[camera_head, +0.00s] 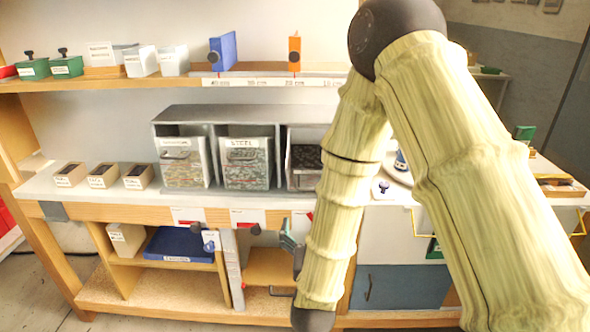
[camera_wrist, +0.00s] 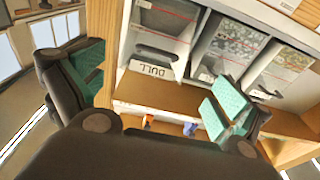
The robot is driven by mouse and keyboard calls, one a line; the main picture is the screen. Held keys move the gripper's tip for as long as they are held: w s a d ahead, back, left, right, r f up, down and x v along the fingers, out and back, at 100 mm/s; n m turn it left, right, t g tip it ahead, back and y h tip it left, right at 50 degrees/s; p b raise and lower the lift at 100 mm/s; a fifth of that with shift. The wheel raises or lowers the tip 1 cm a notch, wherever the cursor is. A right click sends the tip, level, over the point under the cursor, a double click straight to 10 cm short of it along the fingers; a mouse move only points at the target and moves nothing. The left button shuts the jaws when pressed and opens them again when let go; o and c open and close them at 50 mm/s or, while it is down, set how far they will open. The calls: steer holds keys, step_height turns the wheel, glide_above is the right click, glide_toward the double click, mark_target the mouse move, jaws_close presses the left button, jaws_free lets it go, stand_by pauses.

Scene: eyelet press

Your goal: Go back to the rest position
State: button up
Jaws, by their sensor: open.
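My arm (camera_head: 470,165) fills the right half of the head view, bent at a dark joint at the top, with its lower part hanging in front of the bench. My gripper (camera_head: 290,245) shows only in part at the end of the arm, in front of the bench's lower front. In the wrist view my gripper (camera_wrist: 150,95) has its two teal-padded fingers wide apart with nothing between them. The rest position itself is not marked in either view.
A grey rack on the bench (camera_head: 95,195) holds a bin labelled STEEL (camera_head: 246,162) and others. Three small labelled boxes stand at its left. The upper shelf (camera_head: 150,83) carries green, white, blue and orange items. A blue tray (camera_head: 180,244) lies below. A DULL label (camera_wrist: 152,69) shows in the wrist view.

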steer(key=s+d+f+g+y, duration=0.1)
steer(key=s+d+f+g, duration=0.2)
steer(key=f, duration=0.5)
steer(key=s+d+f+n+g+p, duration=0.1)
steer(key=s+d+f+g, duration=0.15)
steer(key=s+f, duration=0.45)
steer(key=s+d+f+g+y, duration=0.15)
steer(key=f+g, duration=0.25)
steer(key=f, duration=0.6)
steer(key=s+d+f+g, duration=0.2)
steer(key=s+f+g, duration=0.1)
steer(key=s, duration=0.5)
steer(key=s+d+f+g+p, duration=0.1)
steer(key=s+d+f+g, duration=0.2)
steer(key=s, duration=0.6)
steer(key=s+d+f+g, duration=0.2)
steer(key=s+f+g, duration=0.1)
steer(key=s+f, duration=0.3)
steer(key=s, duration=0.2)
steer(key=shift+s+d+f, duration=0.2)
steer(key=shift+s+d, duration=0.1)
steer(key=shift+s, duration=0.05)
steer(key=shift+g+h, duration=0.25)
